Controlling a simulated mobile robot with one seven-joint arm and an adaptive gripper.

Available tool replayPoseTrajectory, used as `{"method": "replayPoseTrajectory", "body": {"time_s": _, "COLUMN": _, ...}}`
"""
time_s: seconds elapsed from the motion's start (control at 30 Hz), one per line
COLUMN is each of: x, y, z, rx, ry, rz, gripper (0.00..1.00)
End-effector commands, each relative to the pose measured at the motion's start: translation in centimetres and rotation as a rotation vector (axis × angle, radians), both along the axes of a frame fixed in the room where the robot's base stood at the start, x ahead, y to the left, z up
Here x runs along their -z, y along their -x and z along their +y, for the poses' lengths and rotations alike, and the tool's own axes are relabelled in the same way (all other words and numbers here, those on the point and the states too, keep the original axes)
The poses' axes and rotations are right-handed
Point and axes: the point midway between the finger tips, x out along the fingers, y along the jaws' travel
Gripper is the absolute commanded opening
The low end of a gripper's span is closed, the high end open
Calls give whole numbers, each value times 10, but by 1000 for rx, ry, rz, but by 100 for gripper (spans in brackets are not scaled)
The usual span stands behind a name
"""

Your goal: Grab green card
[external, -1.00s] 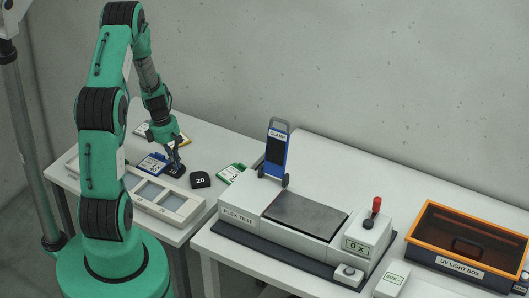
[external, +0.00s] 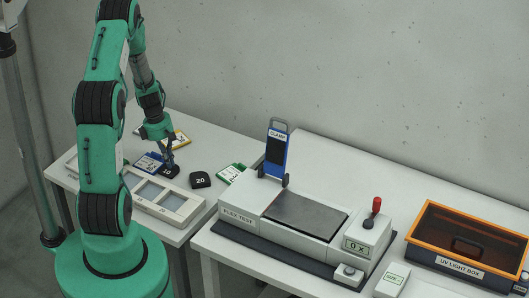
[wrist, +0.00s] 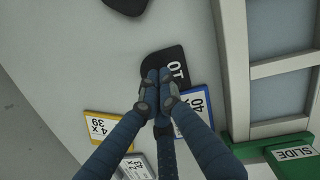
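The green card (external: 231,173) lies on the left table near its right edge, partly hidden by the flex test machine. I do not see this card in the wrist view. My gripper (external: 169,163) is well to the left of it, low over the table. In the wrist view my gripper's fingertips (wrist: 160,82) are together, over the near edge of a black piece marked 10 (wrist: 172,62). I see nothing between the fingertips, and whether they touch that piece is unclear.
A blue card (external: 149,162) and a yellow card (external: 181,138) lie near my gripper. A black piece marked 20 (external: 200,180) lies between my gripper and the green card.

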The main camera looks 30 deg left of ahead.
Motion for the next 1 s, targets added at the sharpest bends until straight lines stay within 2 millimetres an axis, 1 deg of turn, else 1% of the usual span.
{"method": "replayPoseTrajectory", "body": {"time_s": 0.3, "x": -1, "y": -1, "z": 0, "rx": 0, "ry": 0, "rz": -1, "gripper": 0}}
{"method": "replayPoseTrajectory", "body": {"time_s": 0.57, "x": -9, "y": 0, "z": 0, "rx": 0, "ry": 0, "rz": 1, "gripper": 0}}
{"method": "replayPoseTrajectory", "body": {"time_s": 0.77, "x": -7, "y": 13, "z": 29, "rx": -4, "ry": 0, "rz": 1, "gripper": 0}}
{"method": "replayPoseTrajectory", "body": {"time_s": 1.0, "x": -7, "y": 30, "z": 68, "rx": -4, "ry": 0, "rz": 1, "gripper": 0}}
